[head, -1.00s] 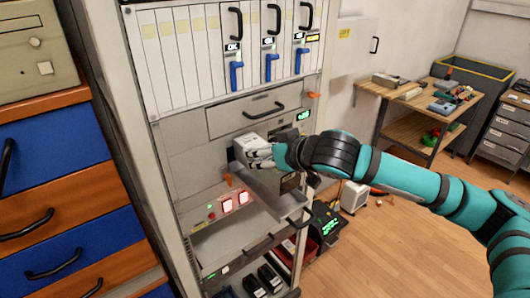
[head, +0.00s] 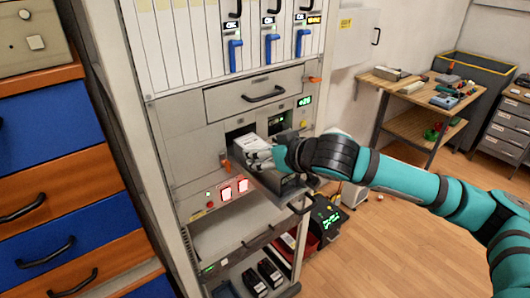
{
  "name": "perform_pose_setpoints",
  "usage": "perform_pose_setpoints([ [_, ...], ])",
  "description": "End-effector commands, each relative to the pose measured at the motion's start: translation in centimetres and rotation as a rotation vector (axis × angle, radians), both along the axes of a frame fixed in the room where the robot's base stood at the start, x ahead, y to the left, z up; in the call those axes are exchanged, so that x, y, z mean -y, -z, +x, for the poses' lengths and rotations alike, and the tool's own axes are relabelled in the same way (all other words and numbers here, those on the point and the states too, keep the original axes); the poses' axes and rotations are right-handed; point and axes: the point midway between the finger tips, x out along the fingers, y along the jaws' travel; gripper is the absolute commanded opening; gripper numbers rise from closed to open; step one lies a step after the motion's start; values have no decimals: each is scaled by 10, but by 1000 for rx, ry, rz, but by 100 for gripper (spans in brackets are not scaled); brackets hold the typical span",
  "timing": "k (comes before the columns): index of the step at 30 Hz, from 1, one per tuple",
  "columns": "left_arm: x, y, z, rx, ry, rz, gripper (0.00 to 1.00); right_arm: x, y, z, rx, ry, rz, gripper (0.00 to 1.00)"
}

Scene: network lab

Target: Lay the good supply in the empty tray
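The supply (head: 246,145) is a pale grey-white box at the rack's middle bay. My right gripper (head: 262,158) comes in from the right with its fingers on the box and appears shut on it. The box is low over the pulled-out dark tray (head: 277,186), level with its rim or just inside; contact with the floor is hidden. The tray has a handle (head: 300,203) at its front. My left gripper is not in view.
The rack has a closed drawer (head: 262,96) above, blue levers (head: 271,48) higher up and lit red switches (head: 234,189) below left. A lower shelf holds black units (head: 268,273). A drawer cabinet (head: 40,190) stands left, a workbench (head: 410,95) at back right.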

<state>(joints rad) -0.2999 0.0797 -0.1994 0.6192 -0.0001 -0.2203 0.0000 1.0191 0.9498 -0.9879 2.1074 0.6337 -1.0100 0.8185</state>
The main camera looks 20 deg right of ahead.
Motion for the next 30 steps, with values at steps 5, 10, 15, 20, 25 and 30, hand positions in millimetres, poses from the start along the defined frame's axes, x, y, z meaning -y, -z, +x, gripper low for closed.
perform_pose_setpoints([
  [5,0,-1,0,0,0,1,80,0,-4,1,9,-1,3,0],
  [10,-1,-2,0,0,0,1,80,0,-5,0,9,-1,3,0],
  [15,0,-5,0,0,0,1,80,-1,-4,-2,8,-1,2,0],
  [20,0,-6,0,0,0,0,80,-1,-4,-2,8,-1,2,0],
  [25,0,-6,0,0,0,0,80,-1,-4,-2,9,-1,3,58],
  [30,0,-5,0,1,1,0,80,-1,-3,-2,5,-1,1,80],
])
